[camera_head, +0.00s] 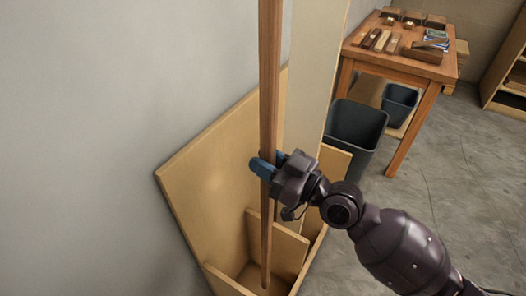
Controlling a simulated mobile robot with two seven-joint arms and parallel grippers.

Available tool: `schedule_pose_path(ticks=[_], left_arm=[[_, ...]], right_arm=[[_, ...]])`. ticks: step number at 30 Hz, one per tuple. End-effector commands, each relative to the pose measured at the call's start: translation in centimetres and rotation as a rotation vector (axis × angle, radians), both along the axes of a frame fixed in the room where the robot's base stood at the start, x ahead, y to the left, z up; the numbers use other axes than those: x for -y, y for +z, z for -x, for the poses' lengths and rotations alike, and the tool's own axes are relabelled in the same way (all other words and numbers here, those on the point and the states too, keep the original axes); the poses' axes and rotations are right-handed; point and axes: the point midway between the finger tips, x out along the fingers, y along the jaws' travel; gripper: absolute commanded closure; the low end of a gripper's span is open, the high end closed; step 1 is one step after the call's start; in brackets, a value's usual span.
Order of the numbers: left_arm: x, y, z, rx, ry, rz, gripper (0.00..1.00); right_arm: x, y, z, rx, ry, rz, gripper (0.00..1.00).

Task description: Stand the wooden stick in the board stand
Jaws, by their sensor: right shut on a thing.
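The wooden stick (270,75) is long, brown and close to upright in the head view. Its top runs out of the picture. My right gripper (265,168), with blue fingertips, is shut on the stick at mid-picture. The stick's lower end reaches down inside the front compartment of the light wooden board stand (205,170). Whether the tip touches the stand's floor I cannot tell. My left gripper is not in view.
A pale tall board (325,70) stands in the stand behind the stick. Dark bins (357,125) are beside it. A wooden table (395,62) with small items is at the back right. A grey wall (100,120) is on the left. Concrete floor (460,170) is open on the right.

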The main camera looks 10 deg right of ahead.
Motion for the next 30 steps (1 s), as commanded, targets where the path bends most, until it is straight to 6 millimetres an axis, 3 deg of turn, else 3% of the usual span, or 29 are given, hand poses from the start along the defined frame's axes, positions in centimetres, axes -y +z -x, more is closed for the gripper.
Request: schedule_pose_path(ticks=[3, 30], left_arm=[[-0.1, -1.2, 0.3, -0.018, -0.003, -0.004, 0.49], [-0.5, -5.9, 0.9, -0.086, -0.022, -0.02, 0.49]], right_arm=[[0.0, -1.7, 0.0, -0.006, 0.001, -0.001, 1.0], [0.0, -10.1, 0.0, -0.006, 0.001, -0.001, 1.0]])
